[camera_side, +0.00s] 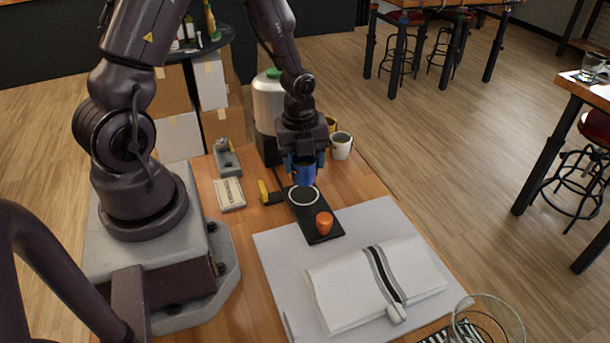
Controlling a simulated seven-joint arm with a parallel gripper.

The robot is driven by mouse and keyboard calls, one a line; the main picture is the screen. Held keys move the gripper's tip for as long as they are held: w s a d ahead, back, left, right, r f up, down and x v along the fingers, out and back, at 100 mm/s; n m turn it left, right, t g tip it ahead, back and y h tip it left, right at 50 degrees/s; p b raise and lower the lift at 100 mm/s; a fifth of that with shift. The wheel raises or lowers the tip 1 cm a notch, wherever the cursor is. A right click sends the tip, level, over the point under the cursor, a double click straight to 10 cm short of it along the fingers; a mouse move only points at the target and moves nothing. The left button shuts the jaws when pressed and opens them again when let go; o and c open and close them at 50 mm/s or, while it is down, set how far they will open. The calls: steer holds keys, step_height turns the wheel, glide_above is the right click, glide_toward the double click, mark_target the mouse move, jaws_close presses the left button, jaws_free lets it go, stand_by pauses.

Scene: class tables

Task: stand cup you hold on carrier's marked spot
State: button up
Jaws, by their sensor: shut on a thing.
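My gripper (303,158) points down and is shut on a blue cup (304,175). The cup looks upright. It shows just above and behind the white ring (303,196) marked on the black carrier (318,224). I cannot tell exactly how high the cup is over the carrier. The ring looks empty. A small orange object (324,222) stands on the near end of the carrier. My fingers hide part of the cup, and the cup hides the carrier's far end.
A white mug (341,146) and a yellow cup stand behind right; a dispenser (269,105) stands behind left. A yellow-handled item (264,192) lies left of the carrier. A folded towel (340,290) on a grey mat (275,257) and a clear glass (488,320) are nearer.

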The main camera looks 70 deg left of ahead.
mark_target(303, 175)
steer(key=shift+f, duration=2.05)
steer(key=o, duration=1)
steer(key=shift+f, duration=0.15)
